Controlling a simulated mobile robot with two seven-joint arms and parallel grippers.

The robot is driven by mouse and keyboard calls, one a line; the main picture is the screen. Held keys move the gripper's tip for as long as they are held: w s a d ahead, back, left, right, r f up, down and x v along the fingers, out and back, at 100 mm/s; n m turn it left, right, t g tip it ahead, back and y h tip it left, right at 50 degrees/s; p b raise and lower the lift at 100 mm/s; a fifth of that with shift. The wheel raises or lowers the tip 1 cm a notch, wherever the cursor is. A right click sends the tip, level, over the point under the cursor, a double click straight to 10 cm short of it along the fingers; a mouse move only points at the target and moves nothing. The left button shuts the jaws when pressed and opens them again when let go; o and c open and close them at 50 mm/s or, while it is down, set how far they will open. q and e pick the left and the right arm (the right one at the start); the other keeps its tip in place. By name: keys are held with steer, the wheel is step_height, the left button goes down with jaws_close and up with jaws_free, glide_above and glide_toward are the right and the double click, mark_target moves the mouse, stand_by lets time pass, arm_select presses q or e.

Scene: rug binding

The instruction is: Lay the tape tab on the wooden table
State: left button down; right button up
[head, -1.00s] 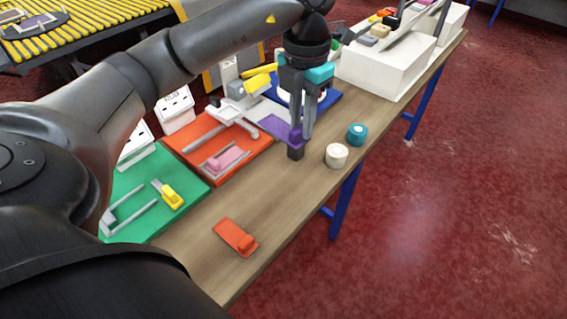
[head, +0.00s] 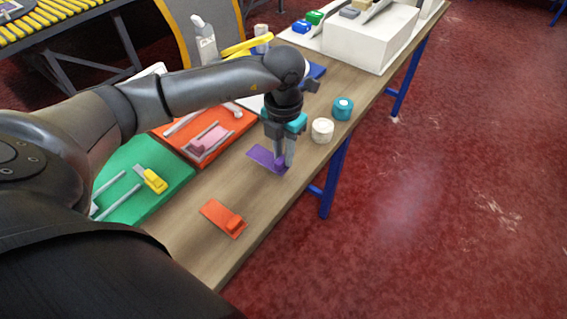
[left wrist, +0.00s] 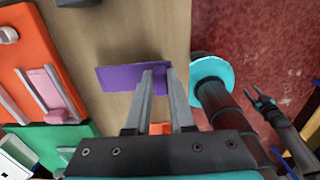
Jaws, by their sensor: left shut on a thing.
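The purple tape tab (head: 262,156) is a flat plate with a raised grip at one end. My left gripper (head: 281,163) is shut on that grip and points down over the wooden table (head: 208,262). The plate is level, at or very close to the tabletop; I cannot tell whether it touches. In the left wrist view the purple tab (left wrist: 118,79) extends left from between the fingertips (left wrist: 159,72), over bare wood. My right gripper (left wrist: 263,101) seems to show small at the right of the left wrist view; its jaw state is unclear.
An orange tab (head: 222,218) lies nearer on the table. A white roll (head: 322,130) and a teal roll (head: 343,108) stand behind the gripper near the right edge. A green board (head: 135,205) and an orange-red board (head: 238,127) lie left. Bare wood lies between.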

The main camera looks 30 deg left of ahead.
arm_select(q)
steer(key=shift+f, duration=1.9)
steer(key=shift+f+b, duration=0.1)
steer(key=shift+b, duration=0.25)
steer(key=c, duration=0.8)
jaws_free()
steer(key=shift+r, duration=0.2)
step_height(320, 180, up, 12)
steer(key=shift+f+p, duration=0.1)
steer(key=shift+p, duration=0.85)
